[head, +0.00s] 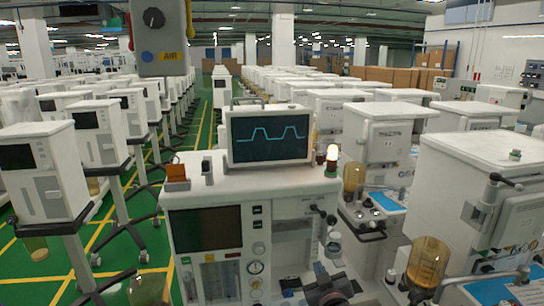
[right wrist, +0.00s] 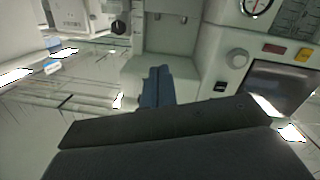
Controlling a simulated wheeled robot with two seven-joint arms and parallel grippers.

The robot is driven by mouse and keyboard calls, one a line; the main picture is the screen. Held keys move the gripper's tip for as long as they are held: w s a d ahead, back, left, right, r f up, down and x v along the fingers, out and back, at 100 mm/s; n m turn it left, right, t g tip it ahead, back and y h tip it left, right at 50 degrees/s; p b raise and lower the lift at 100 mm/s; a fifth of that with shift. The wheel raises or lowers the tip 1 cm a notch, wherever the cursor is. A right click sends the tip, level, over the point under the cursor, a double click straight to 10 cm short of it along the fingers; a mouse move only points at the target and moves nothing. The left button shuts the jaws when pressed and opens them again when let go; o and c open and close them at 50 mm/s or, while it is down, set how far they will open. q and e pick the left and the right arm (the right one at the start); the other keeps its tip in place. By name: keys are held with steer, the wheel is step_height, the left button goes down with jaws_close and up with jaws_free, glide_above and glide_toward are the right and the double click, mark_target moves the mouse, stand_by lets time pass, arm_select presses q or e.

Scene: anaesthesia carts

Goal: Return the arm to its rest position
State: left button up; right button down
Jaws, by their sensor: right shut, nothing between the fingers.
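My right gripper (head: 320,270) shows at the bottom of the head view, a dark wrist with blue fingers, in front of the white anaesthesia cart (head: 215,168). In the right wrist view its blue fingers (right wrist: 158,85) are together with nothing between them. The cart's pale front lies behind the fingertips; I cannot tell how large the gap is. The cart carries a monitor (head: 268,136) with a blue waveform, and its front has a dark screen, gauge and knobs. My left gripper is not in view.
More carts stand close on the right (head: 485,165) and in rows on the left (head: 40,170). A grey AIR panel (head: 160,45) hangs above. A lit lamp (head: 332,155) stands on the cart's right corner.

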steer(key=s+d+f+m+g+h, duration=0.1)
steer(key=s+d+f+g, duration=0.25)
steer(key=s+f, duration=0.5)
steer(key=s+d+f+m+g+h, duration=0.15)
steer(key=s+f+g, duration=0.25)
steer(key=s+f, duration=0.45)
steer(key=s+d+f+g, duration=0.2)
steer(key=s+f+g, duration=0.15)
steer(key=s, duration=0.55)
steer(key=s+d+f+g, duration=0.25)
steer(key=s+f, duration=0.25)
steer(key=s, duration=0.4)
step_height(320, 180, down, 32)
steer(key=w+a+g+y+b, duration=0.1)
steer(key=w+a+b, duration=0.1)
steer(key=b, duration=0.6)
arm_select(q)
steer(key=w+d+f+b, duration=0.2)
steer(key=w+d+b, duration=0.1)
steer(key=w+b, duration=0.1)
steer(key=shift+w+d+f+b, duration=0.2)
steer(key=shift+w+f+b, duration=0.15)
steer(key=shift+b, duration=0.55)
arm_select(e)
steer(key=s+f, duration=0.4)
steer(key=f, duration=1)
steer(key=s+f, duration=0.4)
steer(key=f, duration=1.1)
steer(key=shift+a+g, duration=0.3)
steer(key=shift+g, duration=0.15)
